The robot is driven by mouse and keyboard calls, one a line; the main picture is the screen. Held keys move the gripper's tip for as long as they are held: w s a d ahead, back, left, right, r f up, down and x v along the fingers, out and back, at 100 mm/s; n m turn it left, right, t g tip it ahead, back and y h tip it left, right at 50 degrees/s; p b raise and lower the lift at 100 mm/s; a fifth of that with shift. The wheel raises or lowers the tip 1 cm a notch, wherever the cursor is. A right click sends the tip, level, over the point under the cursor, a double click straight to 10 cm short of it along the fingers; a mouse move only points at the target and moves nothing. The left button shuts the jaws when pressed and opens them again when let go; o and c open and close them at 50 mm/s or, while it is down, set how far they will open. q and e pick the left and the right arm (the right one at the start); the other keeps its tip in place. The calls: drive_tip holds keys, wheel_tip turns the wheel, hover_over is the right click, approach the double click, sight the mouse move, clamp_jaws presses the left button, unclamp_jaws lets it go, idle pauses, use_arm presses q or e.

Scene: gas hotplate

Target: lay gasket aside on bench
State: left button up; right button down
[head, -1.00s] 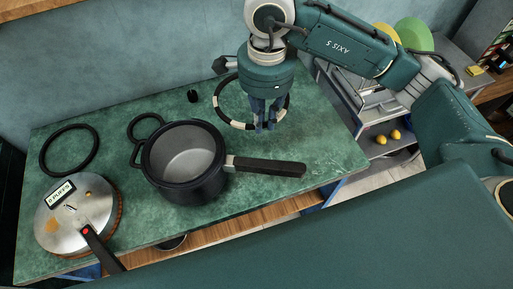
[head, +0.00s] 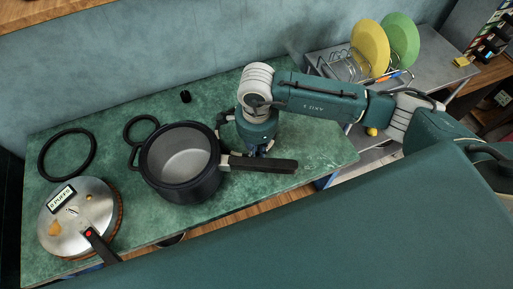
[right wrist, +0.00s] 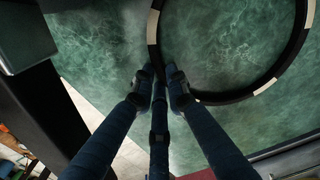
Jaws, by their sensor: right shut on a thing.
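The gasket is a black ring with white bands. In the right wrist view the gasket (right wrist: 230,99) lies broad across the upper right, with green bench showing through it. My right gripper (right wrist: 165,78) is shut on its near left rim. In the head view my right gripper (head: 258,151) points down at the bench, just behind the pot's handle. There only a small part of the gasket (head: 222,122) shows left of my arm; the rest is hidden. I cannot tell whether it touches the green bench (head: 315,137). My left gripper is not in view.
A dark open pot (head: 184,186) stands left of the gripper, its black handle (head: 265,166) reaching right. A steel lid (head: 80,222), a large black ring (head: 42,158), a smaller ring (head: 128,134) and a black knob (head: 185,97) lie around it. The bench's right part is clear.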

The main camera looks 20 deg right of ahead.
drive_tip(key=shift+f, duration=0.15)
drive_tip(key=c, duration=1.7)
unclamp_jaws()
drive_tip(key=shift+c, duration=0.2)
drive_tip(key=shift+r, duration=0.35)
drive_tip(key=shift+w+r, duration=0.1)
drive_tip(key=shift+r, duration=0.2)
wheel_tip(320, 180, up, 11)
drive_tip(key=b, duration=0.3)
drive_tip(key=shift+r, duration=0.15)
